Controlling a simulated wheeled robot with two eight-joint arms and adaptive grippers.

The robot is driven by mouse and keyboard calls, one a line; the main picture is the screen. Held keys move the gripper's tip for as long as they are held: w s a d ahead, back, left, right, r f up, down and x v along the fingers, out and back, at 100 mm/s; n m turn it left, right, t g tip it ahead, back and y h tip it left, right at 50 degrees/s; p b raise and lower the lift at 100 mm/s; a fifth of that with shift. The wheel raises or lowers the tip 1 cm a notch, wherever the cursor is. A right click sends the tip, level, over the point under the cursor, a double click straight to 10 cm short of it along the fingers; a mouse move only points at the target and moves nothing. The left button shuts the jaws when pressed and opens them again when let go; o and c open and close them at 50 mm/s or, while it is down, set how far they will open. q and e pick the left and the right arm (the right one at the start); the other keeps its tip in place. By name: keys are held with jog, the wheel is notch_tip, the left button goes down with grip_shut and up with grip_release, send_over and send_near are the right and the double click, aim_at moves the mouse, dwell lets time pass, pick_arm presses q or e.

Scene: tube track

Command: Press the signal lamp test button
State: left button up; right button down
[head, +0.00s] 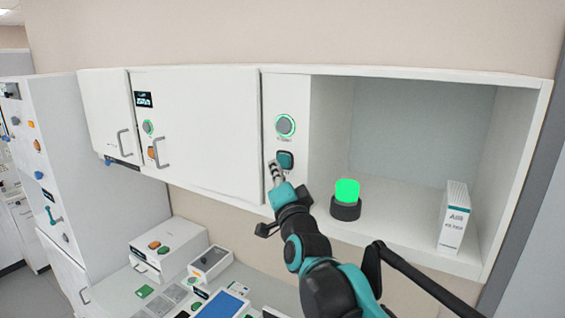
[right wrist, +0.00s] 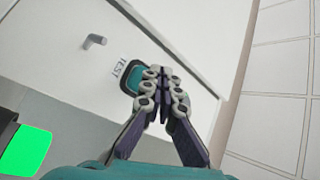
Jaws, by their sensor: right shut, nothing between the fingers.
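The test button (head: 286,159) is a teal square in a dark frame on the narrow white panel beside the open shelf. In the right wrist view the teal button (right wrist: 133,76) sits beside a "TEST" label, partly covered by my fingers. My right gripper (head: 274,168) is shut and empty, its fingertips at the button's lower left edge in the head view. I cannot tell whether they touch it. The signal lamp (head: 346,191) glows green on a black base in the shelf; its green also shows in the right wrist view (right wrist: 26,150). My left gripper is not in view.
A round grey button with a green ring (head: 285,125) is above the test button. A white box (head: 453,217) stands at the shelf's right. Closed cabinet doors (head: 205,120) with handles are to the left. Devices (head: 167,249) sit on the counter below.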

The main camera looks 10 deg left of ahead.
jog(key=s, duration=0.1)
jog(key=s+a, duration=0.1)
jog(key=s, duration=0.2)
jog(key=shift+s+a, duration=0.1)
jog(key=shift+a, duration=0.3)
jog(key=s+d+f+n+g+h+b, duration=0.2)
jog(key=s+d+f+b, duration=0.6)
jog(key=f, duration=1.5)
jog(key=s+d+f+n+g+h+b, duration=0.2)
jog(key=s+d+f+g+b, duration=0.4)
jog(key=f, duration=1.8)
jog(key=s+d+f+n+g+h+b, duration=0.3)
jog(key=s+d+f+b, duration=0.8)
jog(key=d+f+b, duration=0.5)
notch_tip(320, 180, down, 7)
jog(key=b, duration=0.2)
jog(key=shift+d+f+g+h+b, duration=0.2)
jog(key=shift+d+g+h+b, duration=0.1)
jog(key=shift+g+h+b, duration=0.1)
